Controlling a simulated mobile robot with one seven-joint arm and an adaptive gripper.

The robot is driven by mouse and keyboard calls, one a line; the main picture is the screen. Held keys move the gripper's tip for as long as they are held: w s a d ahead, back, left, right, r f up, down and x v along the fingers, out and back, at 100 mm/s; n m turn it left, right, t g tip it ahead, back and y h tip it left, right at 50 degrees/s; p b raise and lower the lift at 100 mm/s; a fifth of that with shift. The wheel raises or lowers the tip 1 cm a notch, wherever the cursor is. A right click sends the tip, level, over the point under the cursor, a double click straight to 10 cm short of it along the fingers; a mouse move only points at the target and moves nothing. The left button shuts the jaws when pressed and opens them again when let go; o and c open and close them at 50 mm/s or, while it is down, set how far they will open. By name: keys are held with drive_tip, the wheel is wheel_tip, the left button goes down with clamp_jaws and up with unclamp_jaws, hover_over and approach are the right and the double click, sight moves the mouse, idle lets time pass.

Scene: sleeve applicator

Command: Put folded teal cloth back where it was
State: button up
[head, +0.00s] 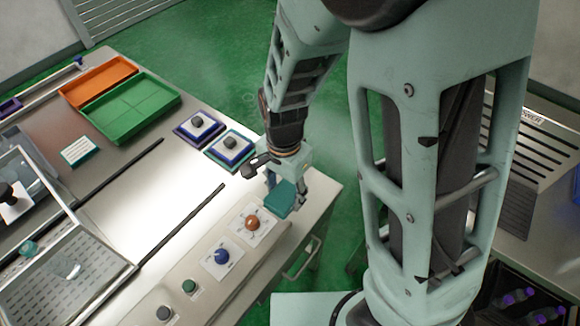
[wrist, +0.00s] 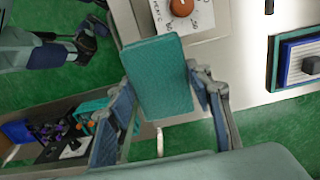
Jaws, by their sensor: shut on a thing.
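The folded teal cloth (head: 281,197) is a flat block held in my gripper (head: 287,191) at the table's right edge in the head view. In the wrist view the teal cloth (wrist: 160,77) sits between the two fingers of my gripper (wrist: 160,95), which are shut on its sides. The cloth is above the table's edge, near the orange knob (head: 253,222). I cannot tell how high it is, or which place it came from.
A green tray (head: 130,106) and an orange tray (head: 98,80) lie at the back left. Two blue-framed pads (head: 229,148) with dark knobs sit left of my gripper. A blue knob (head: 222,256) is nearer the front. The bright middle of the table (head: 150,205) is mostly clear.

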drive_tip(key=w+f+b, duration=0.2)
drive_tip(key=w, duration=0.1)
drive_tip(key=w+f+b, duration=0.2)
drive_tip(key=w+f, duration=0.1)
drive_tip(key=w+d+f+b, duration=0.1)
drive_tip(key=w+f+b, duration=0.1)
drive_tip(key=w+b, duration=0.1)
drive_tip(key=shift+w+d+f, duration=0.1)
drive_tip(key=shift+w+f, duration=0.25)
drive_tip(key=shift+w, duration=0.1)
drive_tip(key=shift+w+f+b, duration=0.2)
drive_tip(key=shift+f+b, duration=0.1)
drive_tip(key=shift+f, duration=0.05)
drive_tip(key=shift+w+f+b, duration=0.2)
drive_tip(key=shift+f+b, duration=1.1)
drive_tip(key=shift+f, duration=0.3)
drive_tip(key=shift+f, duration=0.15)
drive_tip(key=o, duration=1)
